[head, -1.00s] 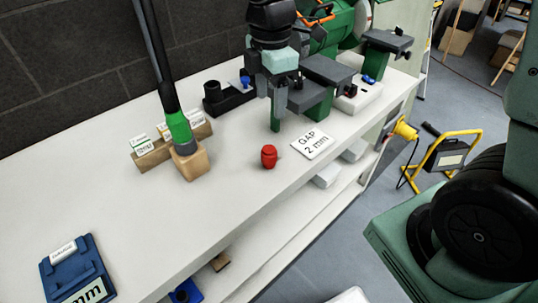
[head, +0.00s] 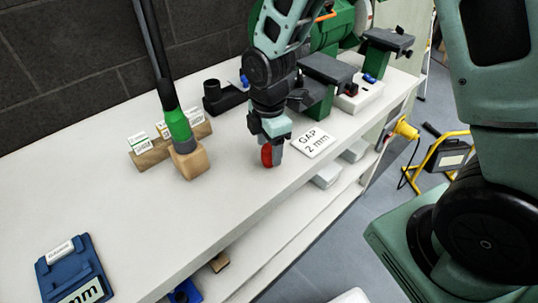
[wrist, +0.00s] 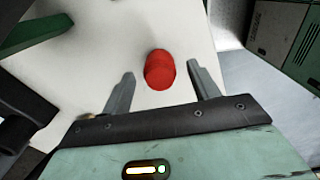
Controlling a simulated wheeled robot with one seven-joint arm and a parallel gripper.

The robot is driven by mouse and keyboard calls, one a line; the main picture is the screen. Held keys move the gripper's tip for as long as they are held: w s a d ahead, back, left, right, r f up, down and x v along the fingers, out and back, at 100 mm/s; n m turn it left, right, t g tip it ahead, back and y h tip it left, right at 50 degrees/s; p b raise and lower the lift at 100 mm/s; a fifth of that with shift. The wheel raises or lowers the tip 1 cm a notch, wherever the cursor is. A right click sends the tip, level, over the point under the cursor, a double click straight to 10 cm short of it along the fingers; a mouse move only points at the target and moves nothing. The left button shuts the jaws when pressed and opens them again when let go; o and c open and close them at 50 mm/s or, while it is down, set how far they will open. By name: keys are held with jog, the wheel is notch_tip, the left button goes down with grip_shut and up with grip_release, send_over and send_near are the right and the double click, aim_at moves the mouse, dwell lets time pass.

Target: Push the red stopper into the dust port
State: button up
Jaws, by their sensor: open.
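The red stopper (head: 266,155) stands upright on the pale bench near its front edge. In the wrist view the stopper (wrist: 159,70) shows between the two grey fingertips of my gripper (wrist: 162,78), with a gap on both sides. In the head view my gripper (head: 271,152) points down over the stopper and partly hides it. The jaws are open. A black fitting with a short round tube (head: 212,91) stands at the back of the bench; I cannot tell whether it is the dust port.
A white "GAP 2 mm" card (head: 313,143) lies right of the stopper. A wooden block holding a green-and-black tool (head: 187,161) stands to its left. The green machine (head: 330,35) with grey rests is behind. A blue device (head: 75,270) lies front left; the bench between is clear.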

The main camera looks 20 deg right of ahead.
jog(key=shift+f, duration=1.4)
jog(key=c, duration=1.1)
jog(key=shift+o, duration=0.2)
jog(key=shift+r, duration=0.1)
